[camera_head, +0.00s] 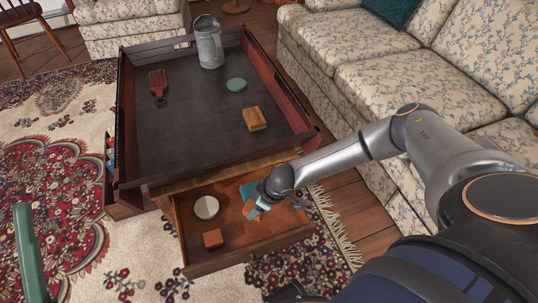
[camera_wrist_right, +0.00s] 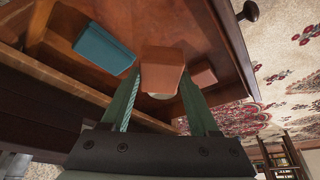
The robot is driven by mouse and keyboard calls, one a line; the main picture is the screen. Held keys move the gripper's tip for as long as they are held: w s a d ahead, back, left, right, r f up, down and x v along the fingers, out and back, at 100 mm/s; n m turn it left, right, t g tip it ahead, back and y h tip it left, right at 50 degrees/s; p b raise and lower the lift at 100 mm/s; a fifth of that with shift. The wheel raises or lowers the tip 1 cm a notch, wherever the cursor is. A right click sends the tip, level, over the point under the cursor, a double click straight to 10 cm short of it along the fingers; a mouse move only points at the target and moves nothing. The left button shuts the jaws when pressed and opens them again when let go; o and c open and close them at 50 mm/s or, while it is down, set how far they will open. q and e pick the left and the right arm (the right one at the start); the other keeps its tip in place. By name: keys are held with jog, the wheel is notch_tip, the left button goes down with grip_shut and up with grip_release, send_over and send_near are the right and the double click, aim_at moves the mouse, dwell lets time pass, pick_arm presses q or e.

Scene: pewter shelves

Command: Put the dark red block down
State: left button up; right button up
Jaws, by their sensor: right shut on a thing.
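My right gripper (camera_head: 254,203) is over the open drawer (camera_head: 248,258) at the front of the low table. It is shut on a reddish-brown block, the dark red block (camera_head: 249,211), which also shows between the green fingertips in the right wrist view (camera_wrist_right: 162,68). I cannot tell whether the block touches the drawer floor. Only a green piece at the left edge of the head view, apparently part of my left gripper (camera_head: 28,253), shows; its jaw state is unclear.
The drawer also holds a pale round thing (camera_head: 206,207), another reddish-brown block (camera_head: 212,239) and a teal block (camera_wrist_right: 104,48). On the tabletop (camera_head: 190,125) are a metal pitcher (camera_head: 209,45), a red brush-like thing (camera_head: 158,84), a green disc (camera_head: 236,85) and an orange-brown block (camera_head: 254,119). A sofa (camera_head: 385,90) stands right.

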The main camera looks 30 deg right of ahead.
jog(key=d+f, duration=0.1)
jog(key=f, duration=0.1)
jog(key=s+d+f+b, duration=0.1)
jog(key=d+f, duration=0.1)
jog(key=shift+s+f, duration=0.15)
jog(key=shift+f, duration=0.05)
jog(key=f, duration=0.1)
jog(key=d+f+b, duration=0.1)
jog(key=f+b, duration=0.1)
jog(key=f, duration=0.1)
jog(key=shift+s+d, duration=0.15)
jog(key=shift+s, duration=0.15)
pick_arm(q)
jog(key=f, duration=0.4)
jog(key=shift+w+d+f, duration=0.1)
jog(key=shift+d+f, duration=0.1)
jog(key=shift+d, duration=0.1)
pick_arm(e)
jog(key=shift+f, duration=0.2)
jog(key=shift+f+b, duration=0.15)
jog(key=shift+b, duration=0.2)
jog(key=o, duration=1.3)
pick_arm(q)
jog(key=shift+f, duration=0.1)
pick_arm(e)
jog(key=shift+o, duration=0.2)
